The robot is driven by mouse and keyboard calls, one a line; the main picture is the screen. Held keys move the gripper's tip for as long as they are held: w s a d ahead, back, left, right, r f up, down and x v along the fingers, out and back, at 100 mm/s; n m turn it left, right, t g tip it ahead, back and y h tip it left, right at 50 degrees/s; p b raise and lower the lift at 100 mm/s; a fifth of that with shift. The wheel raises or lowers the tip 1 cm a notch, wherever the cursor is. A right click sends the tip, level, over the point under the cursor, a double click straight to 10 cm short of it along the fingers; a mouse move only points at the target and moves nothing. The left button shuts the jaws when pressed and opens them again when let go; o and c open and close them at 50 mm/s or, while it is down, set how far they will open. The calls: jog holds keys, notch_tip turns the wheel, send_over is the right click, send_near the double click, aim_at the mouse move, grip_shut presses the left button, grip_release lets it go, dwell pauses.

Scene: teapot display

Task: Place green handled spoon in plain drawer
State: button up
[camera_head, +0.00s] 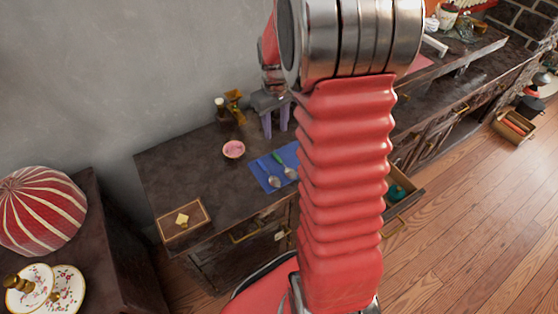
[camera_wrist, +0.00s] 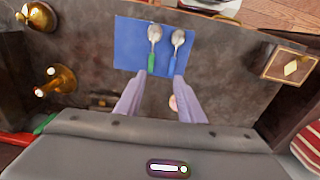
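The green-handled spoon (camera_head: 278,158) lies on a blue mat (camera_head: 263,178) on the dark counter. In the wrist view the spoon (camera_wrist: 151,60) lies on the mat (camera_wrist: 126,45), to the left of a blue-handled spoon (camera_wrist: 174,62). My gripper (camera_head: 276,132) is above the counter behind the mat, with its purple fingers pointing down. In the wrist view my gripper (camera_wrist: 160,76) is open and empty, its fingertips near the handle ends. An open drawer (camera_head: 405,200) with a teal thing inside sticks out at right, partly behind my arm. I cannot tell which drawer is the plain one.
A pink bowl (camera_head: 233,149) stands left of the mat. A wooden box with a gold diamond (camera_head: 183,220) sits at the counter's left end. A bottle (camera_head: 221,107) and a brass object (camera_head: 235,104) stand at the back. My red arm hides the middle of the head view.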

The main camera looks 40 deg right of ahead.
jog(key=shift+g, duration=0.3)
jog(key=d+f, duration=0.3)
jog(key=f, duration=0.1)
jog(key=shift+w, duration=0.25)
jog(key=shift+a, duration=0.1)
send_over(281, 162)
notch_tip(281, 162, down, 9)
jog(key=shift+r, duration=0.2)
jog(key=shift+f, duration=0.1)
jog(key=shift+f, duration=2.5)
jog(key=shift+c, duration=0.3)
grip_shut()
